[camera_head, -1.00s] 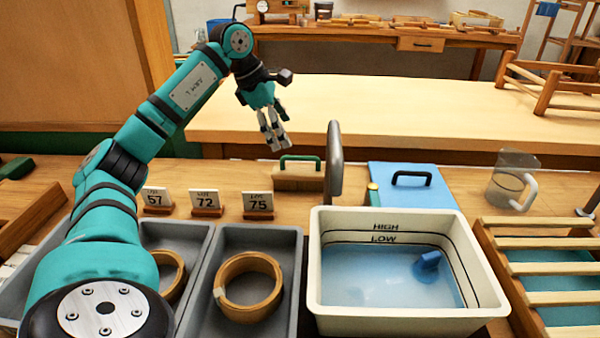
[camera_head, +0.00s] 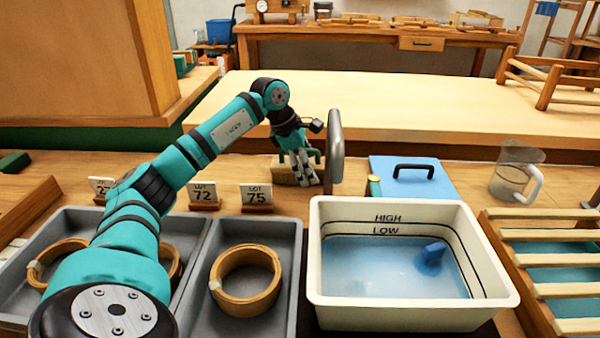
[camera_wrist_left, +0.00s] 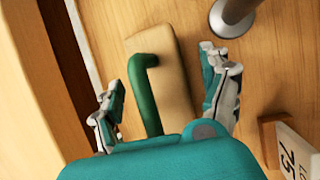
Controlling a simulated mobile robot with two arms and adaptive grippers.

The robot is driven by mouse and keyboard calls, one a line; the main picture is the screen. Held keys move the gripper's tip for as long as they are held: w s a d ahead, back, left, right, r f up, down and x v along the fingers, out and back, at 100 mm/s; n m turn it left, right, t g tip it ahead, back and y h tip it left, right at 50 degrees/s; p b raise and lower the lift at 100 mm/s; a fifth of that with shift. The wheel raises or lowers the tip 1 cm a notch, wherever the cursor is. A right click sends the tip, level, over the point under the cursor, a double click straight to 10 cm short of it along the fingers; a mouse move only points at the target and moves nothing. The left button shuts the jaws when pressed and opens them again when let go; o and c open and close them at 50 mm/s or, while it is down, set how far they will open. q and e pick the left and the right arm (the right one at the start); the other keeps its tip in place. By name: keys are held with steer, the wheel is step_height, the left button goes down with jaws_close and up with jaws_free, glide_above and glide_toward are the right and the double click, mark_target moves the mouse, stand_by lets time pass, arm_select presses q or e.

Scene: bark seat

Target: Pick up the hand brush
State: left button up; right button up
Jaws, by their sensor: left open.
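The hand brush (camera_head: 285,175) is a pale wooden block with a green handle. It lies on the bench behind the lot cards, partly hidden by my left gripper in the head view. In the left wrist view the brush (camera_wrist_left: 178,72) shows its green handle between the fingers. My left gripper (camera_head: 308,178) is open above the brush. In the wrist view the left gripper (camera_wrist_left: 163,78) has one finger on each side of the handle, with nothing held. My right gripper is not in view.
A grey upright post (camera_head: 335,150) stands close to the right of the brush. Lot cards (camera_head: 257,195) stand in front. A white water tub (camera_head: 410,318), a blue box (camera_head: 435,180), a jug (camera_head: 512,178) and grey trays (camera_head: 290,265) with coiled strips are nearby.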

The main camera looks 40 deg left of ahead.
arm_select(q)
steer(key=shift+f, duration=0.2)
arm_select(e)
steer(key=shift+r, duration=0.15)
arm_select(q)
steer(key=c, duration=1.4)
steer(key=shift+r, duration=0.1)
steer(key=shift+r, duration=0.5)
step_height(320, 180, up, 8)
steer(key=shift+r+p, duration=0.2)
steer(key=shift+p, duration=1)
steer(key=shift+r, duration=0.3)
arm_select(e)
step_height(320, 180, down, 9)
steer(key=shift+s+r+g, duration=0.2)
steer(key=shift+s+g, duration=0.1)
